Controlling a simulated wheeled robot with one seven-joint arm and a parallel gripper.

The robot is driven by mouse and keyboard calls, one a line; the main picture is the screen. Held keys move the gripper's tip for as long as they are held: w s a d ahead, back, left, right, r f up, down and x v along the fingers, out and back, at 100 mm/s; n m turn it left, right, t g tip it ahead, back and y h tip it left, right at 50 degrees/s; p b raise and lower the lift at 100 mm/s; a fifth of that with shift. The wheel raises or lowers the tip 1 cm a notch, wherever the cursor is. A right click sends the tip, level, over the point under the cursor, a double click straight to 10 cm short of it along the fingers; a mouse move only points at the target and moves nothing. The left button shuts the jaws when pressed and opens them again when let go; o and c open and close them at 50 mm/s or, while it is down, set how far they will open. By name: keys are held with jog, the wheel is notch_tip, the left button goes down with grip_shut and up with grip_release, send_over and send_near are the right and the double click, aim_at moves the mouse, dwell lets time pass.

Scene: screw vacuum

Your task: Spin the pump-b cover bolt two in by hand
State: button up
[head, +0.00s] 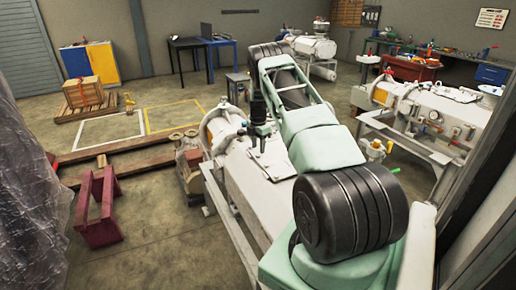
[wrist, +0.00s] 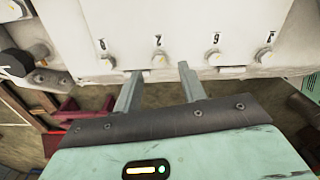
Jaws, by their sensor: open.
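In the wrist view, a pale machine face (wrist: 185,20) fills the top, with a row of bolt heads along its lower edge and small dark marks above them. One bolt (wrist: 158,61) lies just beyond and between my fingertips; its mark looks like a 2 or 7. My gripper (wrist: 160,74) is open, its two grey fingers apart with nothing between them. Other bolts sit to the left (wrist: 107,63) and right (wrist: 214,58). I cannot tell which pump is pump-b.
A second pale machine (head: 430,125) stands on a frame at right. Wooden beams (head: 120,153) and a dark red trestle (head: 97,205) lie left of the pump. Plastic sheeting hangs at far left.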

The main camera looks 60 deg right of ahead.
aim_at(258, 155)
jog(key=shift+f+p, duration=0.3)
jog(key=shift+f, duration=1.2)
grip_shut()
jog(key=shift+f+m+b, duration=0.1)
jog(key=shift+m+b, duration=0.2)
jog(key=shift+b, duration=0.2)
